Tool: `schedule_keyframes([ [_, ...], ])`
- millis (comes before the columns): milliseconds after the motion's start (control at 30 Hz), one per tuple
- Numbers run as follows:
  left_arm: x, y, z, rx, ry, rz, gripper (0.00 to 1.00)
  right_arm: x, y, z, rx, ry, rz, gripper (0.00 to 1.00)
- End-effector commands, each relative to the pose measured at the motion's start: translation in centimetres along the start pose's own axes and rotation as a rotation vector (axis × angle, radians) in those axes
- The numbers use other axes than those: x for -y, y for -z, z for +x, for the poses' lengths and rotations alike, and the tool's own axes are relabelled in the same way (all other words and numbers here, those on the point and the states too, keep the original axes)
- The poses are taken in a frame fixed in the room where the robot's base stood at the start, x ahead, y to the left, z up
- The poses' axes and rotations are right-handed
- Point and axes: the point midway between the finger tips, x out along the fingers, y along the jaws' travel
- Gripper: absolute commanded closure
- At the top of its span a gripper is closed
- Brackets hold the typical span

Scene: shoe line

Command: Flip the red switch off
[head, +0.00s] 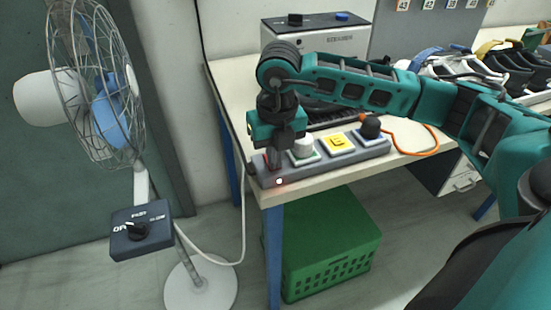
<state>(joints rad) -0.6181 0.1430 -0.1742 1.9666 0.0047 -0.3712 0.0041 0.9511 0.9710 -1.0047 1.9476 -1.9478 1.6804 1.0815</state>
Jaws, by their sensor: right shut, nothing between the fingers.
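A grey power strip (322,168) lies along the front edge of the table, at its left corner. My right gripper (273,164) is shut and points down at that end, with nothing held. Its fingertips are at or just above the strip; I cannot tell if they touch it. The red switch itself is not clearly visible and seems hidden behind the fingers. My left gripper is not in view.
A grey machine (345,42) stands behind. A fan (95,85) stands left, and a green crate (330,255) is under the table.

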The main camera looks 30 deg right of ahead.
Motion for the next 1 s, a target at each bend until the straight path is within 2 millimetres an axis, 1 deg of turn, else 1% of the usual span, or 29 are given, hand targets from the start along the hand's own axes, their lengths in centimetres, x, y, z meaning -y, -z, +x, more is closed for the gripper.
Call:
schedule_keyframes([
  [33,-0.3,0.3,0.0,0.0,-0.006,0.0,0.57,0.1,0.1,0.4,-0.007,0.003,0.001,1.0],
  [200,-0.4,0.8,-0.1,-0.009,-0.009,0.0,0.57,0.1,0.2,0.5,-0.013,0.005,0.001,1.0],
  [367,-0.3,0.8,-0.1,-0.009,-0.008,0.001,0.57,0.0,0.0,0.5,-0.015,0.005,0.0,1.0],
  [667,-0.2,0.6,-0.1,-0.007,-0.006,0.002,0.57,0.1,-1.3,0.1,-0.011,0.005,0.003,1.0],
  [1000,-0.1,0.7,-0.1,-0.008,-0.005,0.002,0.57,0.1,-1.4,-0.2,-0.008,0.004,0.002,1.0],
])
